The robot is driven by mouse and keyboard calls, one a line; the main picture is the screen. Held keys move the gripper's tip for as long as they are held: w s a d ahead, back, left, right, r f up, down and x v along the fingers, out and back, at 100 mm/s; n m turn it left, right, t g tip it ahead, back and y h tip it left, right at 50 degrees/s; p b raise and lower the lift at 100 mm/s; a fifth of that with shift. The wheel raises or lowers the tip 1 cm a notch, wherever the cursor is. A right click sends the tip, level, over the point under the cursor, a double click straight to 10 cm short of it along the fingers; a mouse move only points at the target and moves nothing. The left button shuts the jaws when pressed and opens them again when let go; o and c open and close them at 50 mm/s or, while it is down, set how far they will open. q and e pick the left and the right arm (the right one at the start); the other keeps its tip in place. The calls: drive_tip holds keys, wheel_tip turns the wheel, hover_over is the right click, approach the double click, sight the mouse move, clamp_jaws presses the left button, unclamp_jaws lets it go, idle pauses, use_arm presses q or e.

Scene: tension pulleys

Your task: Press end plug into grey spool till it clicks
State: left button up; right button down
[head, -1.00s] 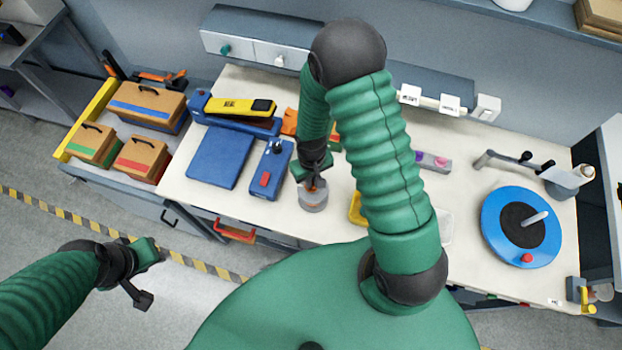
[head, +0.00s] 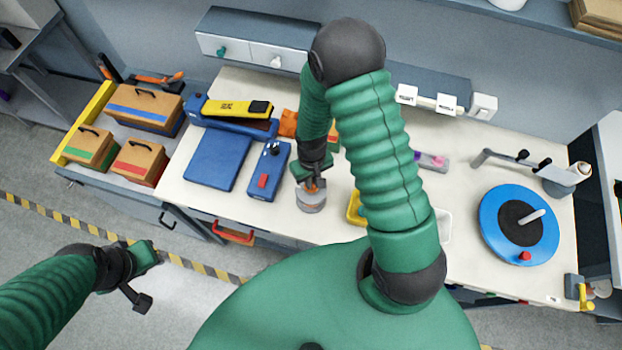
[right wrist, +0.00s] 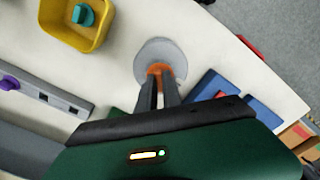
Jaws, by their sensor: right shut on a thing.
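The grey spool (head: 311,202) stands on the light worktop near its front edge. It also shows as a pale round disc in the right wrist view (right wrist: 172,49). My right gripper (head: 312,181) is directly over the spool, shut on the orange end plug (right wrist: 157,70). The plug is at the middle of the spool's top; I cannot tell how deep it sits, because the fingers cover part of it. My left gripper (head: 145,276) is open and empty, out over the floor left of the bench.
A blue device with a red button (head: 263,181) stands just left of the spool. A yellow bin (right wrist: 96,38) with a teal part (right wrist: 83,14) is close by on the other side. A blue turntable (head: 492,225) stands far right. Boxes (head: 138,160) fill the left drawer.

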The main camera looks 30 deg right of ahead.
drive_tip(key=shift+f, duration=0.15)
drive_tip(key=shift+f+b, duration=0.9)
drive_tip(key=shift+f, duration=0.15)
drive_tip(key=shift+r, duration=0.1)
drive_tip(key=shift+s+a, duration=0.1)
drive_tip(key=shift+s, duration=0.05)
idle(0.4)
drive_tip(key=c, duration=1.4)
unclamp_jaws()
drive_tip(key=shift+c, duration=0.2)
